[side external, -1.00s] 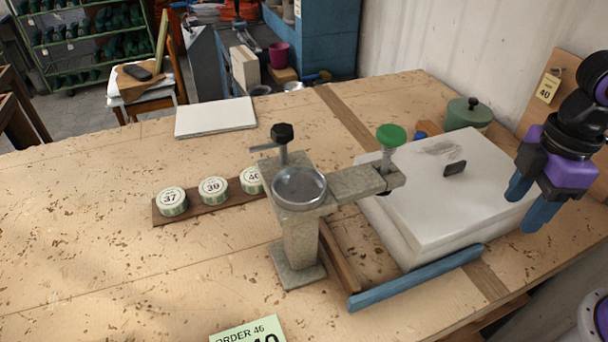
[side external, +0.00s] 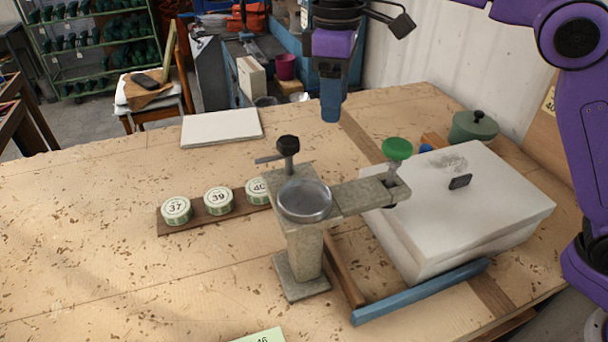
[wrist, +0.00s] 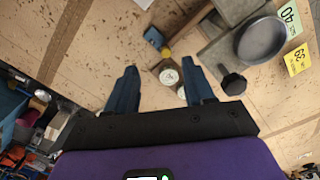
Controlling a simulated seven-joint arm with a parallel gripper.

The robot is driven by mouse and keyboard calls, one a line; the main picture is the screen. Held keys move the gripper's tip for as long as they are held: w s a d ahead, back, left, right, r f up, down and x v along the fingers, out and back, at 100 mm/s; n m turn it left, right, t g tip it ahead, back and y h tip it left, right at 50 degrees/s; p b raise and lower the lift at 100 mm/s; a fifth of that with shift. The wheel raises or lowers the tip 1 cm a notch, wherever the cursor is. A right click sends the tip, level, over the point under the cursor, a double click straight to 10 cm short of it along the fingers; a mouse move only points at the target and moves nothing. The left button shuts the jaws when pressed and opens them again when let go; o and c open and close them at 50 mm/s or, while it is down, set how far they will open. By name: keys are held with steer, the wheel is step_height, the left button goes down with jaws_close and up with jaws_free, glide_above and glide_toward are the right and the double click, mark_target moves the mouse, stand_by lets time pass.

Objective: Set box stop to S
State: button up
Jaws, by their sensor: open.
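I cannot tell for certain which part is the box stop, and no S mark is readable. A small blue piece (side external: 426,149) and an orange-brown wooden block (side external: 433,140) sit behind the white box (side external: 470,200); a similar blue piece shows in the wrist view (wrist: 153,37). My gripper (side external: 331,112) points down above the far part of the bench, behind the stone-grey stand (side external: 303,255). In the wrist view my gripper (wrist: 161,72) is open and empty. A small round pale-faced piece (wrist: 168,76) appears between its fingers, with its marking unreadable.
The stand carries a grey dish (side external: 304,200), a black knob (side external: 288,144) and a green knob (side external: 397,149). Numbered tins (side external: 218,201) sit on a strip at left. A blue rail (side external: 420,292) edges the box. A green pot (side external: 474,127) stands behind it.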

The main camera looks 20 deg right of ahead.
steer(key=w+a+m, duration=0.2)
steer(key=w+a, duration=0.1)
steer(key=a, duration=0.1)
steer(key=f, duration=1.7)
steer(key=shift+s+f, duration=0.25)
